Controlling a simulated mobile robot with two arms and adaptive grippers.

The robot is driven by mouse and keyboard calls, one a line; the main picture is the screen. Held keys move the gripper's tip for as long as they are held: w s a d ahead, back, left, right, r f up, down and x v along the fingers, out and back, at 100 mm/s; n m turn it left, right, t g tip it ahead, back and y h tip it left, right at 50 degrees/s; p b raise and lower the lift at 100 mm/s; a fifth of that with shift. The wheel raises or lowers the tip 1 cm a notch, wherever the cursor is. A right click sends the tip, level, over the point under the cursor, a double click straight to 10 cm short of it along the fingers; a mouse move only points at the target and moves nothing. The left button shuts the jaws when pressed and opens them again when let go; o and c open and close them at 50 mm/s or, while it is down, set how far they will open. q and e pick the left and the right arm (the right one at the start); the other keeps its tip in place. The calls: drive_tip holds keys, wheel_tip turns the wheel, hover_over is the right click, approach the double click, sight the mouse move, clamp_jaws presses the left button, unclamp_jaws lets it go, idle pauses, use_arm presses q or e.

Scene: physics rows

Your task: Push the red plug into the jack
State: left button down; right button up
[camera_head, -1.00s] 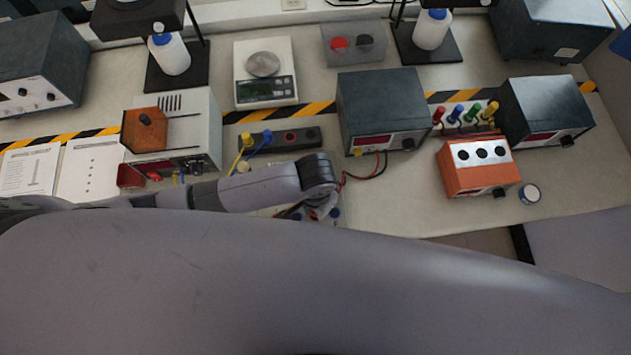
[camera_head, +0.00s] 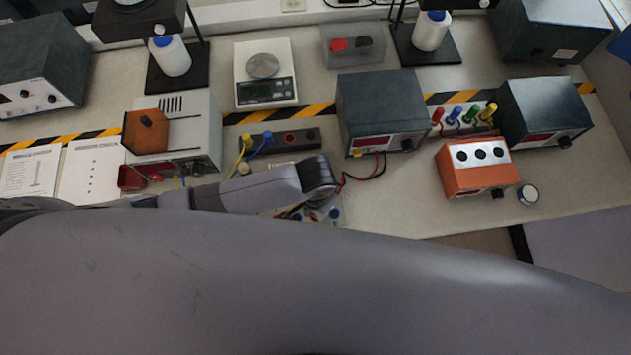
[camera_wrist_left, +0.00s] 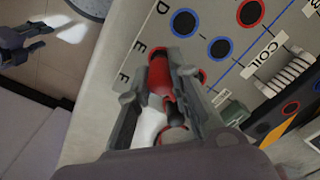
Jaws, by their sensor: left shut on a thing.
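My left gripper (camera_wrist_left: 160,72) is shut on the red plug (camera_wrist_left: 159,80), which sits between its two fingers in the left wrist view. The plug's tip is hidden, so I cannot tell whether it touches a jack. A light board (camera_wrist_left: 222,22) with red and blue ringed jacks and letters lies beneath and beside the fingers. A red jack (camera_wrist_left: 203,76) shows partly behind the right finger. In the head view my left arm covers most of the board, and the gripper (camera_head: 316,208) is largely hidden. A dark two-pronged shape, apparently my right gripper (camera_wrist_left: 25,42), hangs over the floor, its prongs apart.
A dark power supply (camera_head: 382,105) with red and black leads stands just behind the arm. A black terminal strip (camera_head: 290,139) with yellow and blue plugs lies left of it. An orange box (camera_head: 476,175) stands at the right. Bare bench (camera_head: 395,205) lies between.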

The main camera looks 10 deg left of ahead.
use_arm(q)
drive_tip(key=shift+f, duration=1.05)
idle(0.9)
drive_tip(key=c, duration=1.4)
unclamp_jaws()
drive_tip(key=shift+o, duration=0.5)
drive_tip(key=o, duration=0.3)
drive_tip(key=shift+r, duration=0.1)
drive_tip(key=shift+r, duration=3.2)
